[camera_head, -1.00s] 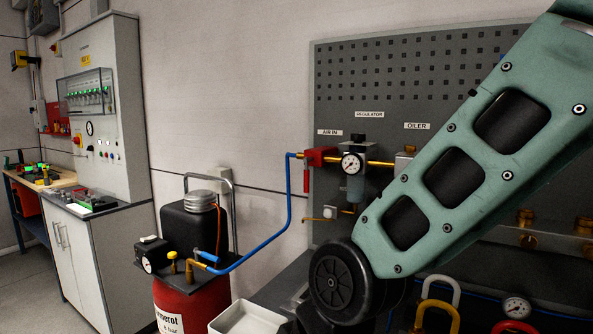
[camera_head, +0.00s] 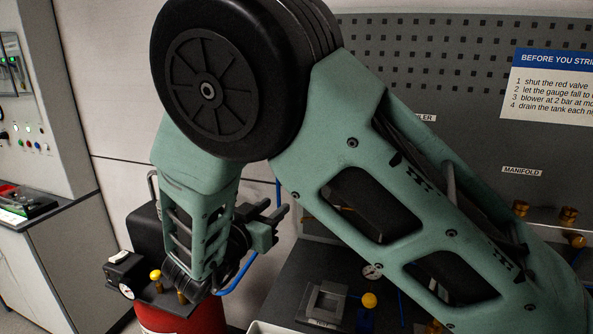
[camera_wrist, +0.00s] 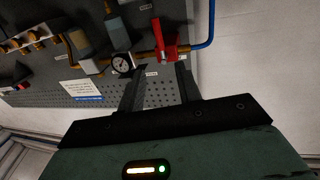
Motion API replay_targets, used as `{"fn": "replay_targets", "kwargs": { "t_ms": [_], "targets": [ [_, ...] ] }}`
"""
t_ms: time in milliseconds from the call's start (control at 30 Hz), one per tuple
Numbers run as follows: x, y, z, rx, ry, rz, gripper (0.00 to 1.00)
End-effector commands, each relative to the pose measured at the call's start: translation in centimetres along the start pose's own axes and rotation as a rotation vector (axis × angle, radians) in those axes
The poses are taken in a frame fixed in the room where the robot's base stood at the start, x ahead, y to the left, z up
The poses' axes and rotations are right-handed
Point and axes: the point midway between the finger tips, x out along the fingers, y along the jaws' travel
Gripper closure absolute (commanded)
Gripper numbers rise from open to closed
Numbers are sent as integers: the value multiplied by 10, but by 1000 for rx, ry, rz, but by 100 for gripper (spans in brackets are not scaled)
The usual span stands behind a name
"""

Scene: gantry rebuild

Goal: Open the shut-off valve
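The shut-off valve (camera_wrist: 158,42) is red and sits on the brass pipe where the blue hose joins it. It shows in the wrist view, which is upside down. Its red lever stands across the pipe. In the head view my arm hides the valve. My gripper (camera_head: 271,213) is in the middle left of the head view, fingers apart. In the wrist view its two dark fingers (camera_wrist: 160,80) are spread and empty, pointing toward the valve, with a gap left between them and it.
A gauge (camera_wrist: 122,63) and regulator stand beside the valve on the grey perforated panel (camera_wrist: 160,97). A printed notice (camera_head: 552,85) hangs on the panel at right. A red tank (camera_head: 185,318) with black fittings stands at lower left. The blue hose (camera_wrist: 205,25) runs close by.

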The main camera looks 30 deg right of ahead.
Motion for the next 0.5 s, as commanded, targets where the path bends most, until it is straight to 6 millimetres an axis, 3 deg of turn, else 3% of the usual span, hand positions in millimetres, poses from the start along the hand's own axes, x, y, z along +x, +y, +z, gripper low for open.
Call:
{"fn": "replay_targets", "kwargs": {
  "t_ms": [167,500],
  "targets": [
    [22,1,1,1,2,7,66],
    [92,1,2,2,1,4,66]
  ]
}}
